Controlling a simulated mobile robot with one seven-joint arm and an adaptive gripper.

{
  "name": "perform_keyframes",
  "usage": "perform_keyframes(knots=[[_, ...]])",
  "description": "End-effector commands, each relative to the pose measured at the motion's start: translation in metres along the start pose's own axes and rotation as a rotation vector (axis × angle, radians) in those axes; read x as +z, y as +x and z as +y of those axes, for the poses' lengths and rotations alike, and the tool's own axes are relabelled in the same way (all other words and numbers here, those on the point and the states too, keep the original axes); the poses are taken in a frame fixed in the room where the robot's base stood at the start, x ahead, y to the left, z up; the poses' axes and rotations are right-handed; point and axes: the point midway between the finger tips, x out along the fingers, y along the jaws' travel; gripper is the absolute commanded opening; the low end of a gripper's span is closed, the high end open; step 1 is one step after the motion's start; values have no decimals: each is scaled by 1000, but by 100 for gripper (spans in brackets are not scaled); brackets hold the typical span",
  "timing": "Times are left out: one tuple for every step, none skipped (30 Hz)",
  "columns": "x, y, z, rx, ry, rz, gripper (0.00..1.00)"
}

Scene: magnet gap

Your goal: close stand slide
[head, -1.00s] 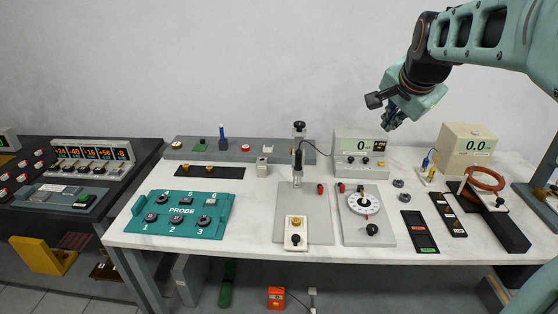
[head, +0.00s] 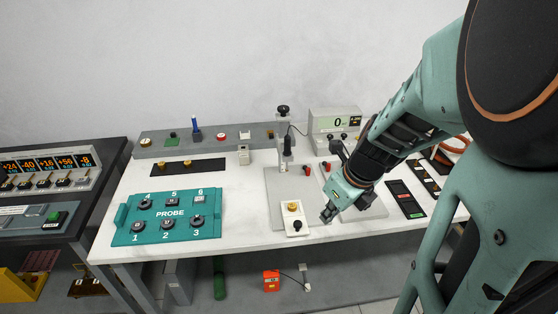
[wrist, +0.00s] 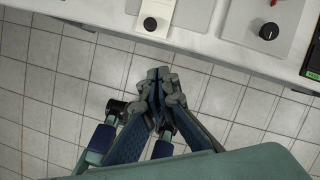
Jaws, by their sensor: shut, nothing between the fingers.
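The stand (head: 275,196) is a grey plate with an upright post (head: 286,140) topped by a black knob. Its slide is a white plate (head: 302,229) at the front of the stand, with a brass knob (head: 292,206) and a black knob (head: 297,225). The slide's front end also shows at the top of the wrist view (wrist: 153,12). My gripper (head: 327,216) is right of the slide in the head view. In the wrist view its fingertips (wrist: 158,72) are together and empty, over the floor just outside the table edge, apart from the slide.
A dial plate (head: 375,211) lies right of the stand, partly hidden by my arm; its black knob shows in the wrist view (wrist: 268,31). A teal probe board (head: 180,235) is on the left. Bare white table (head: 245,215) lies between board and stand.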

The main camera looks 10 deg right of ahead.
Motion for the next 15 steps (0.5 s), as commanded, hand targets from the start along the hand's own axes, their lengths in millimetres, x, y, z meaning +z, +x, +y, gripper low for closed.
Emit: perform_keyframes(knots=[[-3,1,2,6,28,3,0],[-4,3,4,9,40,4,0],[-5,4,5,11,50,5,0],[-5,6,6,13,55,6,0],[-6,9,6,13,57,7,0],[-6,12,6,13,58,7,0],[-6,16,6,13,57,7,0],[-6,21,6,13,58,7,0],[-7,28,6,14,57,8,0],[-7,34,7,14,56,9,0],[-7,40,7,14,56,9,0],[-7,49,6,13,56,9,0],[-7,56,6,14,56,9,0],[-8,63,6,14,56,10,0],[-8,72,6,12,56,8,0]])
